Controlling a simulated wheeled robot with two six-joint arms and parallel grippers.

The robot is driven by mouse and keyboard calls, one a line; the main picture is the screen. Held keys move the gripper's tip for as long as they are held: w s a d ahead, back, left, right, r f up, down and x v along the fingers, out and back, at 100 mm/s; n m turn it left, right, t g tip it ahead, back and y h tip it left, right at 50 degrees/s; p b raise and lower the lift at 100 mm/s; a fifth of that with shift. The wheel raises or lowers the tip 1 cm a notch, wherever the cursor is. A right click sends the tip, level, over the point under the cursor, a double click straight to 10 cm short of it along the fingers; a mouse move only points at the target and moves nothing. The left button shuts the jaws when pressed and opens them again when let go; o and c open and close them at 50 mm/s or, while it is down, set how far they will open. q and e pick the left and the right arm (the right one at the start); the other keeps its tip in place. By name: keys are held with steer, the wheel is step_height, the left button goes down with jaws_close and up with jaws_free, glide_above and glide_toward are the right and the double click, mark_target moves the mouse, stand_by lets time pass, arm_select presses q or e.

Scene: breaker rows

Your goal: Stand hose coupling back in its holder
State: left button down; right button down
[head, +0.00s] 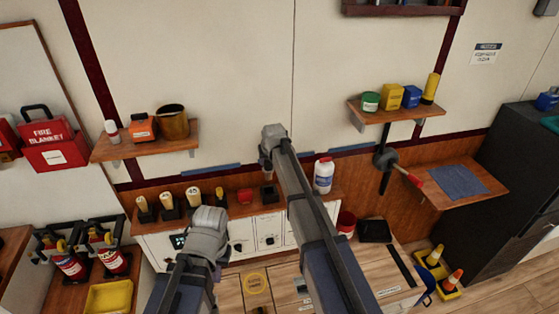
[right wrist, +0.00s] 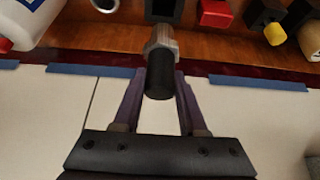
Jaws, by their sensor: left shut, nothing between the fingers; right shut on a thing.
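The hose coupling (right wrist: 160,75) has a silver hex collar and a black cylindrical body. In the right wrist view my right gripper (right wrist: 158,88) is shut on it, one purple finger on each side. Its silver end points toward a dark square holder (right wrist: 163,8), which looks empty but is cut by the picture's edge. In the head view the holder (head: 268,192) stands on the shelf below my right gripper (head: 266,165); the coupling is mostly hidden there. I cannot tell whether coupling and holder touch. My left gripper (head: 216,272) is shut and empty, low in front of the white cabinet.
A red block (head: 245,196) stands left of the holder, and several yellow-topped items (head: 194,197) stand in dark holders further left. A white bottle (head: 323,175) stands to the right. A wooden wall shelf (head: 145,148) hangs at upper left.

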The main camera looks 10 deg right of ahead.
mark_target(269, 171)
steer(key=shift+d, duration=0.15)
step_height(269, 171, down, 6)
steer(key=b, duration=0.5)
steer(key=shift+r+b, duration=0.15)
steer(key=shift+b, duration=0.25)
steer(key=shift+f, duration=0.2)
steer(key=shift+f+b, duration=2.4)
steer(key=shift+b, duration=0.2)
steer(key=shift+c, duration=1.9)
jaws_free()
steer(key=p+v, duration=0.7)
steer(key=v, duration=0.1)
